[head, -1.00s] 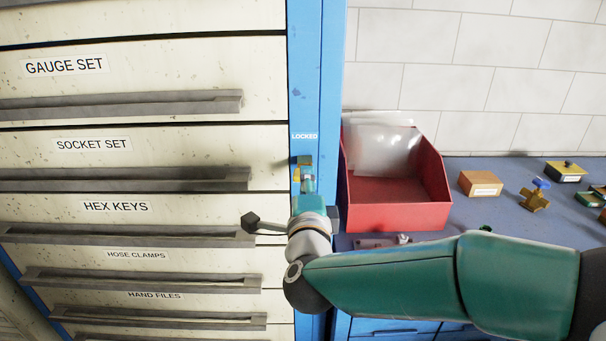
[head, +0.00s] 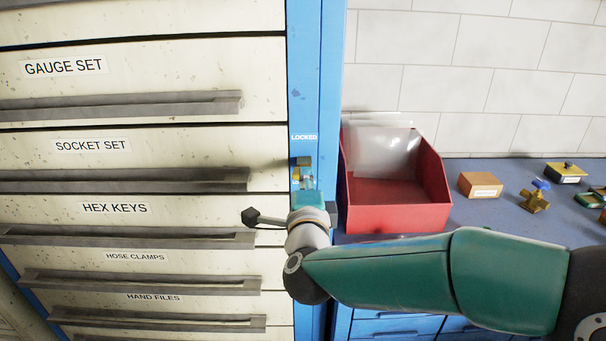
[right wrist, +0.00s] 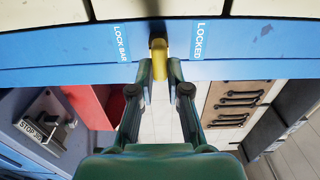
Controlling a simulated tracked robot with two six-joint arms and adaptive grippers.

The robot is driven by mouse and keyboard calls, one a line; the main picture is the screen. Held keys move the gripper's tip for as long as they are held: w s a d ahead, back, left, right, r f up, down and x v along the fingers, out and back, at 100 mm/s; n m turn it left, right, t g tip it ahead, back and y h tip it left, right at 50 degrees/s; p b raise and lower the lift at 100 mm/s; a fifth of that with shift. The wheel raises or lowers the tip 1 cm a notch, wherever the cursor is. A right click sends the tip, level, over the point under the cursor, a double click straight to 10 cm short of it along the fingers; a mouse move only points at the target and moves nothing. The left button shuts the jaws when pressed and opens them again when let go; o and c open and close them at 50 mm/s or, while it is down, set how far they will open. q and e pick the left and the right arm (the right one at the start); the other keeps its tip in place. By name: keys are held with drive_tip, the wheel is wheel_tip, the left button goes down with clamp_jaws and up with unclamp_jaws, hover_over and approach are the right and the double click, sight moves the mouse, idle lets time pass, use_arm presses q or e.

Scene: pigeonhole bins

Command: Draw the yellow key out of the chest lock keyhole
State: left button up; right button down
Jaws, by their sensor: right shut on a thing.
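The yellow key (right wrist: 159,65) shows in the right wrist view between the fingers of my right gripper (right wrist: 159,77), which is shut on it. Its far end meets the dark chest lock (right wrist: 157,43) on the blue bar; how deep it sits in the keyhole is hidden. In the head view the lock (head: 300,161) is a small brassy block on the blue post, below the word LOCKED. My right gripper (head: 306,184) is just below it there, and a bit of the yellow key (head: 295,173) shows beside the fingertips. My left gripper is not in view.
A cream drawer cabinet (head: 140,70) with grey handles fills the left. A red bin (head: 400,219) with clear bags stands right of the post. A tan box (head: 480,185) and a brass valve (head: 535,198) lie on the blue bench (head: 475,215). My right forearm crosses low before the bench.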

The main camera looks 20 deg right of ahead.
drive_tip(key=shift+s+a+f, duration=0.1)
drive_tip(key=shift+s, duration=0.05)
idle(0.4)
drive_tip(key=shift+s+a+b, duration=0.1)
drive_tip(key=shift+s+b, duration=0.25)
drive_tip(key=shift+s, duration=0.05)
drive_tip(key=shift+s, duration=0.15)
drive_tip(key=b+v, duration=0.1)
drive_tip(key=v, duration=0.3)
drive_tip(key=shift+s+a, duration=0.1)
drive_tip(key=shift+s, duration=0.2)
drive_tip(key=shift+s, duration=0.1)
idle(0.4)
drive_tip(key=s+a+r+p, duration=0.1)
drive_tip(key=s+r, duration=0.2)
drive_tip(key=s, duration=0.2)
drive_tip(key=shift+s+a, duration=0.3)
drive_tip(key=shift+a, duration=0.05)
